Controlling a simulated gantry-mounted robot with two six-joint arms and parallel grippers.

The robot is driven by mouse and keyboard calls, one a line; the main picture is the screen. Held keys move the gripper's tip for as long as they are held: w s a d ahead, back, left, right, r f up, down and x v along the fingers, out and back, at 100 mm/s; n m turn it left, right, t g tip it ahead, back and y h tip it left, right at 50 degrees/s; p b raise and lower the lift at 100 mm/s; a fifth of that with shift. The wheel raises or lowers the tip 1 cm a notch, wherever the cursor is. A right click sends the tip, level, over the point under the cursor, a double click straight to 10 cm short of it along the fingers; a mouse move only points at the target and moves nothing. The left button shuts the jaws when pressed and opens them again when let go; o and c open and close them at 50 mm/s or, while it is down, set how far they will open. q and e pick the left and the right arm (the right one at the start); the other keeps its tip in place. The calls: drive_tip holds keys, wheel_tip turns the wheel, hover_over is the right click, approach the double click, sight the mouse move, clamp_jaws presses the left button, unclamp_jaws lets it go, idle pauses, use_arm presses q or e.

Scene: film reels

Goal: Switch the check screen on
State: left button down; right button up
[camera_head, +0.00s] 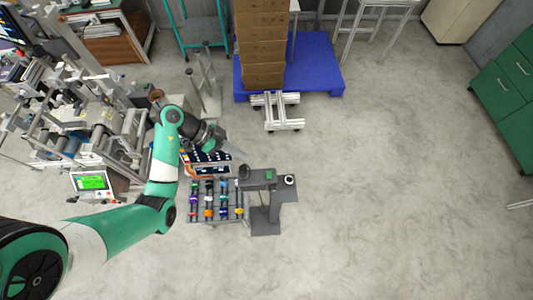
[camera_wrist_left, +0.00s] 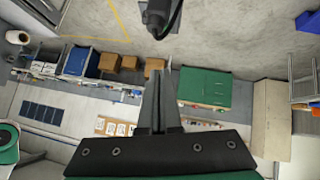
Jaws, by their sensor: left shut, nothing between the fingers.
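A lit green screen (camera_head: 92,182) in a white frame shows on the machine at the left in the head view. A grey stand (camera_head: 265,215) to the right of the reel tray carries a small green patch (camera_head: 269,173) and a round black-and-white part (camera_head: 289,180). I cannot tell which of these is the check screen or its switch. My left gripper (camera_head: 222,146) hangs above and behind the reel tray, left of the stand's top. Its fingers show shut and empty in the left wrist view (camera_wrist_left: 158,85). My right gripper is not in view.
A tray (camera_head: 188,214) holds several coloured reels on rods; a dark panel with small marks (camera_head: 208,165) lies behind it. A blue pallet (camera_head: 320,75) with stacked boxes (camera_head: 262,40) stands at the back. A dark cylindrical part (camera_wrist_left: 163,15) is beyond my fingertips. Floor at right is clear.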

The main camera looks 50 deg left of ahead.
use_arm(q)
drive_tip(key=b, duration=0.1)
hover_over(269, 175)
drive_tip(key=s+a, duration=0.1)
drive_tip(key=a, duration=0.1)
wheel_tip(269, 175, down, 7)
drive_tip(key=shift+s+d+r, duration=0.1)
drive_tip(key=shift+s+r, duration=0.05)
drive_tip(key=f, duration=0.2)
drive_tip(key=d+f, duration=0.1)
drive_tip(key=f, duration=0.1)
drive_tip(key=shift+s+b, duration=0.1)
drive_tip(key=shift+b, duration=0.3)
